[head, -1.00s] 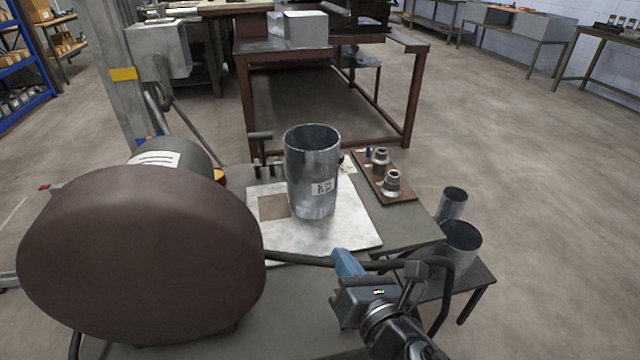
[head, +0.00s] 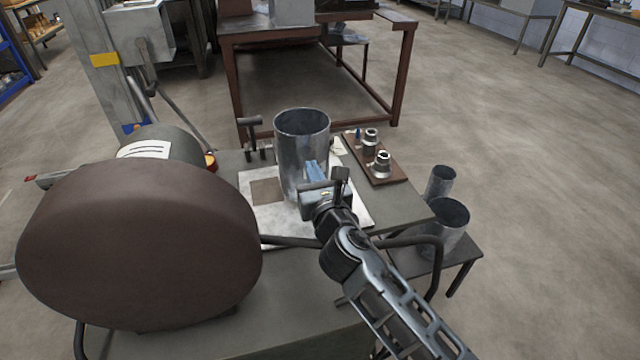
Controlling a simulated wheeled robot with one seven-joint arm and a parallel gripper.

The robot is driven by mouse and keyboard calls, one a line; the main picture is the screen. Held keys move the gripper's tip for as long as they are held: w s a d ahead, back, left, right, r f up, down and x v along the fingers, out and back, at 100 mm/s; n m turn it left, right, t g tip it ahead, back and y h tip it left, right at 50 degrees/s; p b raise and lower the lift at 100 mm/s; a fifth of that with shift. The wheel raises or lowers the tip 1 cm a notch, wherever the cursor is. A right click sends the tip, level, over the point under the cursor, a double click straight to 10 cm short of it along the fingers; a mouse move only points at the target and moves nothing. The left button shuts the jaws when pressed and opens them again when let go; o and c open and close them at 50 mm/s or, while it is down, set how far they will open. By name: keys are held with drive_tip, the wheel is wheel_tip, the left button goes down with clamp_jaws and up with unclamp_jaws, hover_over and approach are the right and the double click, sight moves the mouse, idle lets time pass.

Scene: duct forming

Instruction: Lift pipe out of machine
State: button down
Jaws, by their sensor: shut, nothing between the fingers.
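A grey metal pipe (head: 301,135) stands upright, its open end up, on a pale sheet (head: 262,222) on the machine's flat top. My gripper (head: 312,172) is in front of the pipe's near side, with its blue fingers shut and nothing held. It covers part of the pipe's lower right, and I cannot tell whether the fingers touch the wall. The machine's large brown round drum (head: 135,250) stands at the left.
Metal fittings (head: 377,163) sit on a brown board (head: 371,178) right of the pipe. Two more pipes (head: 447,215) stand on a low side table (head: 462,250). A dark bar (head: 285,241) crosses the machine's front edge. A rust-red table (head: 228,75) stands behind.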

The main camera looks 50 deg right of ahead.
sight(306, 156)
drive_tip(key=shift+x, duration=1.3)
drive_tip(key=shift+w+d+r+p, duration=0.15)
drive_tip(key=shift+w+d+p, duration=0.1)
drive_tip(key=shift+p, duration=0.15)
drive_tip(key=shift+w+d, duration=0.3)
drive_tip(key=shift+w, duration=0.15)
